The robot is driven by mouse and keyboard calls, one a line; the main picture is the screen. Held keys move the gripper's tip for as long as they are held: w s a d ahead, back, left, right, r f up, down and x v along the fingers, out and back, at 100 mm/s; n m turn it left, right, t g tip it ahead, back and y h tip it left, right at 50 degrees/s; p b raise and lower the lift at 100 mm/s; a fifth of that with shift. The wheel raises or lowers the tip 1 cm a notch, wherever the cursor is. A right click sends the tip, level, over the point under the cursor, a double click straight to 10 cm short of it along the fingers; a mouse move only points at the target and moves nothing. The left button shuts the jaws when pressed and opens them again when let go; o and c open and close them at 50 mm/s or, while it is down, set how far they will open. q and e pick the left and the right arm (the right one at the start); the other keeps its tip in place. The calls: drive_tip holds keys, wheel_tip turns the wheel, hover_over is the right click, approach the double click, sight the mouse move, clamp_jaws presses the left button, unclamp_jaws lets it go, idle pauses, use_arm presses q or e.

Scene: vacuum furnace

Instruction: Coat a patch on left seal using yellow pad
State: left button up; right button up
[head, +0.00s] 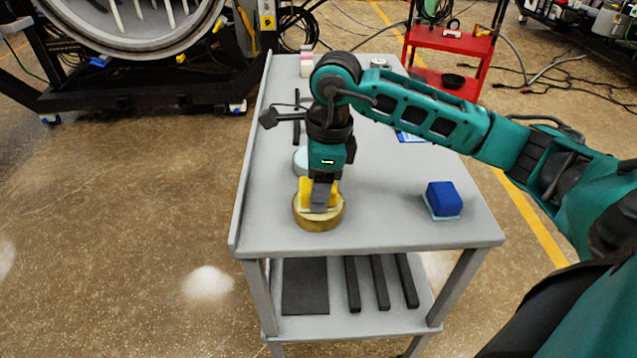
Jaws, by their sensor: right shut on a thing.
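My right gripper (321,197) points down over the near left part of the grey cart top. It is shut on the yellow pad (305,190), which shows on both sides of the finger. The pad sits at the mouth of a round, brass-coloured dish (318,224); whether it touches the inside is hidden. The round furnace flange (150,48) is at the upper left, cut by the top edge. I cannot tell which part is the left seal. My left gripper is not in view.
The grey cart (390,228) also carries a blue block (443,196) on a pale blue base, a pale round item (300,160) behind my gripper and a black bar (297,118). A red cart (452,45) stands behind. The floor at left is clear.

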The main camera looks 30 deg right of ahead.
sight(308, 189)
drive_tip(key=shift+r+p, duration=2.35)
drive_tip(key=shift+r, duration=1.15)
drive_tip(key=n, duration=0.1)
drive_tip(key=a+n, duration=0.1)
drive_tip(key=n, duration=0.1)
drive_tip(key=a+n, duration=0.1)
drive_tip(key=n, duration=0.1)
drive_tip(key=shift+f+g, duration=0.15)
drive_tip(key=shift+g, duration=0.15)
drive_tip(key=n, duration=0.2)
drive_tip(key=a+n, duration=0.1)
drive_tip(key=n, duration=0.1)
drive_tip(key=a+n, duration=0.1)
drive_tip(key=n, duration=0.1)
drive_tip(key=shift+f+g, duration=0.15)
drive_tip(key=shift+g, duration=0.15)
drive_tip(key=a+n, duration=0.1)
drive_tip(key=n, duration=0.3)
drive_tip(key=a+n, duration=0.1)
drive_tip(key=n, duration=0.4)
drive_tip(key=a+n+g+h, duration=0.1)
drive_tip(key=n, duration=0.3)
drive_tip(key=shift+s+f, duration=0.15)
drive_tip(key=shift+s, duration=0.05)
